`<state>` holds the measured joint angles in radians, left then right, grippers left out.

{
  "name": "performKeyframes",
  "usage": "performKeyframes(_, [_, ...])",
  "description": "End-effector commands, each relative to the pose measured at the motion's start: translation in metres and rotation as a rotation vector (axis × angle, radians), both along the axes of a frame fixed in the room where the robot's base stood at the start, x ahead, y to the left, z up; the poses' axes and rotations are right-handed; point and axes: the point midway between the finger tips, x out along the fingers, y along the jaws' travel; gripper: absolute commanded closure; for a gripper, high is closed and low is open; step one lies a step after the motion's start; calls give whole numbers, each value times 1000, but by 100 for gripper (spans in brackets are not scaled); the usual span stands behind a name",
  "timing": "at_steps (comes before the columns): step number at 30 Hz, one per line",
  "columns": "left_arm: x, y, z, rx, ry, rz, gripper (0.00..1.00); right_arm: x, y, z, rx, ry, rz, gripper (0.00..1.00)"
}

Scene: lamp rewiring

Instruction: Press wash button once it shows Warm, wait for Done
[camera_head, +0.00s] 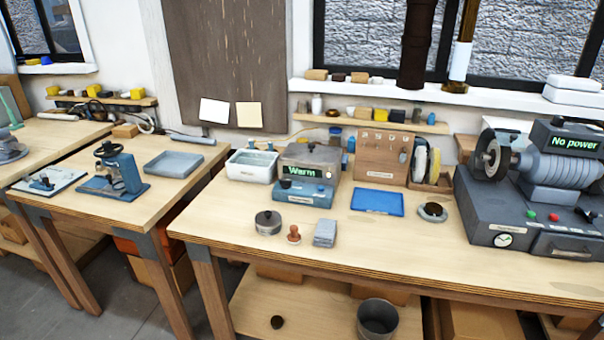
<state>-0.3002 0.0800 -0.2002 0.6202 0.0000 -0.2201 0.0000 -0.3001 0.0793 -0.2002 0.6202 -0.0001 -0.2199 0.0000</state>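The wash unit (307,178) stands on the near bench, with a grey lidded tank over a blue base. Its small display (300,171) shows "Warm" in green letters. The blue base (304,193) has a label plate and small controls on its front. The controls are too small to tell which one is the wash button. Neither of my grippers is in view, and nothing touches the unit.
A white bin (251,166) stands left of the unit, and a blue mat (377,202) lies to its right. A pot (268,222), a stamp (294,234) and a grey block (325,233) stand in front. A large machine at right shows "No power" (575,142).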

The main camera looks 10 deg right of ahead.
Motion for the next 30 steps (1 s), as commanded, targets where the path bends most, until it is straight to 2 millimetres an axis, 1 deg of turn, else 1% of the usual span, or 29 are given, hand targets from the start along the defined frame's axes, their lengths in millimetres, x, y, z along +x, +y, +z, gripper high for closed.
performKeyframes(6, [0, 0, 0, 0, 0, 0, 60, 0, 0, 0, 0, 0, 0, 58])
performKeyframes(7, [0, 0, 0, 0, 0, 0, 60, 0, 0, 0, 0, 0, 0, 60])
performKeyframes(13, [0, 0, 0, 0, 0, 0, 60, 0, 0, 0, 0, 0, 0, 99])
performKeyframes(30, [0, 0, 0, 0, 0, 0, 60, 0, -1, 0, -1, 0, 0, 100])
